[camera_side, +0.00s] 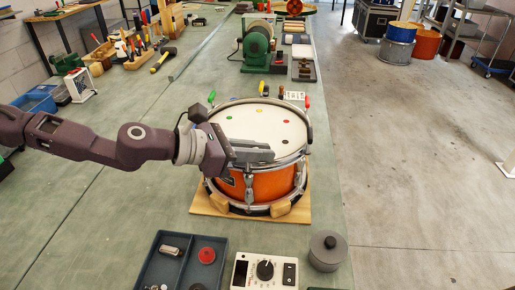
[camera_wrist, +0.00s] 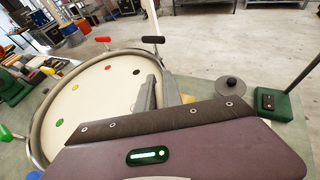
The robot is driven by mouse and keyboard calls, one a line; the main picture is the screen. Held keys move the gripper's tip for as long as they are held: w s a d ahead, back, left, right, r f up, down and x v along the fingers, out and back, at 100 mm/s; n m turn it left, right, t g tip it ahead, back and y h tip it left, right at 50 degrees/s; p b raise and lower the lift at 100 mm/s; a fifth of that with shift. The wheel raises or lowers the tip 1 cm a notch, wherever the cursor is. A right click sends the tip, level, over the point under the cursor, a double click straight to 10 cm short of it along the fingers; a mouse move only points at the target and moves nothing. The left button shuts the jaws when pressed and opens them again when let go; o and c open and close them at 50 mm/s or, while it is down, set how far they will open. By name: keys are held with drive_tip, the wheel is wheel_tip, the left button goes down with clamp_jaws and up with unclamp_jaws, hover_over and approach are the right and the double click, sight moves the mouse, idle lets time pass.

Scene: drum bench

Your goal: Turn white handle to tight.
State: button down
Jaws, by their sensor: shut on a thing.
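The orange drum (camera_side: 275,187) has a white head and a metal rim, and it also shows in the wrist view (camera_wrist: 95,105). My gripper (camera_side: 268,155) is at the drum's near rim, low over the head, above a metal tension lug (camera_side: 249,190). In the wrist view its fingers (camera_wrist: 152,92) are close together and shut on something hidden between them. No white handle shows clearly elsewhere, so the held thing appears to be the white handle. How far it is turned cannot be seen.
Other rim handles are green (camera_side: 211,97), red (camera_side: 307,101) and black (camera_wrist: 152,39). A wooden board (camera_side: 210,205) lies under the drum. A parts tray (camera_side: 150,262), a control box (camera_side: 265,270) and a grey lidded pot (camera_side: 327,252) stand in front.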

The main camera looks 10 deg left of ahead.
drive_tip(key=shift+s+d+m+g+h, duration=0.15)
drive_tip(key=shift+s+m+g, duration=0.2)
drive_tip(key=shift+m+g, duration=1.3)
drive_tip(key=shift+s+a+m+g+h, duration=0.1)
drive_tip(key=shift+s+m+g+h, duration=0.2)
drive_tip(key=shift+m+g, duration=1.4)
drive_tip(key=shift+s+d+m+g+h, duration=0.1)
drive_tip(key=shift+s+m+g, duration=0.3)
drive_tip(key=shift+m+g, duration=1.25)
drive_tip(key=shift+s+g, duration=0.1)
drive_tip(key=shift+g, duration=0.6)
drive_tip(key=c, duration=1.5)
unclamp_jaws()
drive_tip(key=v, duration=0.7)
drive_tip(key=shift+r, duration=0.1)
